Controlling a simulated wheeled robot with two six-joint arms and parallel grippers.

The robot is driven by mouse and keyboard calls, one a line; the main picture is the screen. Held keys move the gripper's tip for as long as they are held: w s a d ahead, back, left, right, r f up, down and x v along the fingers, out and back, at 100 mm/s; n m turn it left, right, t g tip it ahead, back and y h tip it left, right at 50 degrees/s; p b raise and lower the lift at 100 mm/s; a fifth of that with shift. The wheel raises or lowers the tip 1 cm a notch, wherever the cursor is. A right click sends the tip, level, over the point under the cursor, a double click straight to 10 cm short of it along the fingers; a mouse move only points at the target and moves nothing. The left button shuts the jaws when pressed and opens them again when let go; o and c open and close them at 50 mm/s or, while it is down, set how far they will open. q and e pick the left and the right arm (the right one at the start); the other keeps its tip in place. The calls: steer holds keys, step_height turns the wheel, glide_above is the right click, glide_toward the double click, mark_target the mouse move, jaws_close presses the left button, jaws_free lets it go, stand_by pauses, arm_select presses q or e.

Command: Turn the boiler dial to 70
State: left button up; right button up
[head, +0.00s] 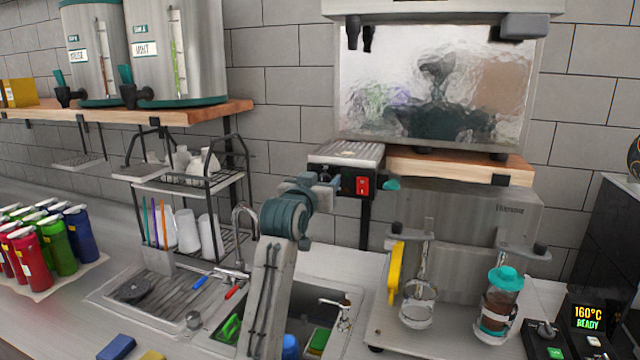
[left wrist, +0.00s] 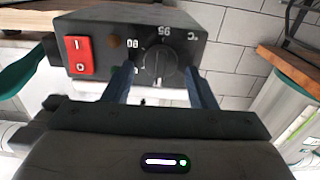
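The boiler's dark control box (head: 348,184) sits under a metal tray at the shelf's left end, with a red switch (head: 362,186) on its front. In the left wrist view the black boiler dial (left wrist: 158,68) is on the box, right of the red switch (left wrist: 79,56). Marks that look like 80, 95 and °C show upside down around it; the dial's setting is not clear. My left gripper (left wrist: 162,86) is open, with one finger on each side of the dial; contact is not clear. In the head view the left gripper (head: 318,188) is at the box and hides the dial.
A teal handle (head: 391,184) sticks out just right of the box. Below are a sink (head: 330,300) with a faucet and, to the left, a drying rack (head: 190,185).

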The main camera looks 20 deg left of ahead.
arm_select(q)
steer(key=s+b, duration=0.5)
steer(key=s, duration=0.5)
steer(key=shift+s+a, duration=0.15)
steer(key=shift+s, duration=0.25)
